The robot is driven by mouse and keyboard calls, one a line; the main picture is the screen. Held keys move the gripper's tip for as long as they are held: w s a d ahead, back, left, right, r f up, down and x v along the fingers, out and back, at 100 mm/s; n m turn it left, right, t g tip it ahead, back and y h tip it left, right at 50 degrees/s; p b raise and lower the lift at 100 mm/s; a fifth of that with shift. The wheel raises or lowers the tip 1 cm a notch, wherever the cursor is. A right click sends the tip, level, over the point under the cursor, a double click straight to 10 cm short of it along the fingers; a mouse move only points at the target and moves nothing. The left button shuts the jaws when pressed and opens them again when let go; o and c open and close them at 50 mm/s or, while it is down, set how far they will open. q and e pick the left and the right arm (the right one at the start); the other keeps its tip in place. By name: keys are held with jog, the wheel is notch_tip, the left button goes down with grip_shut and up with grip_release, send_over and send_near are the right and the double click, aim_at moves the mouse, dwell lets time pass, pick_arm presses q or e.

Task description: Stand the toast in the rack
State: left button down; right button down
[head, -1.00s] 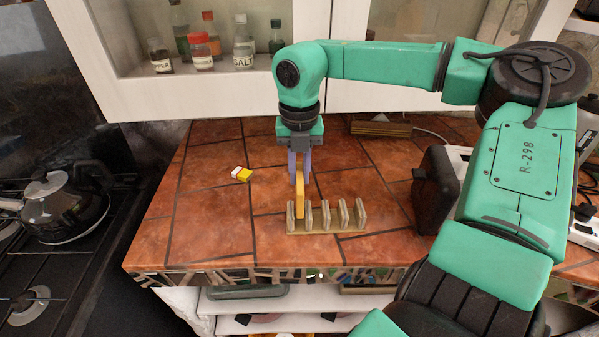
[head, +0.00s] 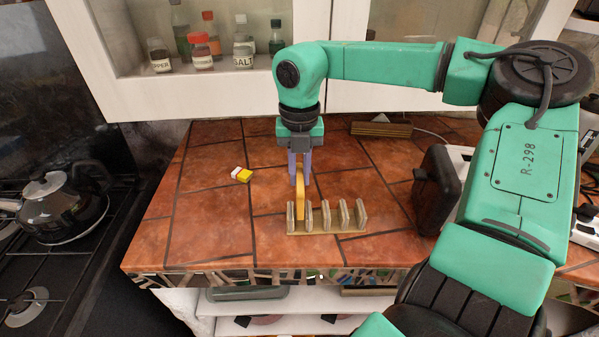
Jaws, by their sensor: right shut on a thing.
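The toast (head: 300,198) is a thin yellow-orange slice standing upright, seen nearly edge-on. My right gripper (head: 300,171) points down and is shut on its upper part. The rack (head: 325,232) is a pale wooden base with several upright dividers, standing near the front of the counter. The toast's lower end is at the rack's leftmost gap, between the first two dividers. I cannot tell whether it touches the rack's base. My left gripper is not in view.
A small yellow-and-white block (head: 242,175) lies on the tiled counter (head: 200,225) to the left. A black toaster-like appliance (head: 435,190) stands right of the rack. A wooden block (head: 381,128) lies at the back. A kettle (head: 62,205) sits on the stove at left.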

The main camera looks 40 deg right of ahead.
jog(key=shift+f+b, duration=1.85)
jog(key=shift+f, duration=0.3)
jog(key=c, duration=1)
grip_release()
jog(key=o, duration=0.5)
jog(key=shift+o, duration=0.2)
notch_tip(320, 180, up, 14)
jog(key=shift+r, duration=0.3)
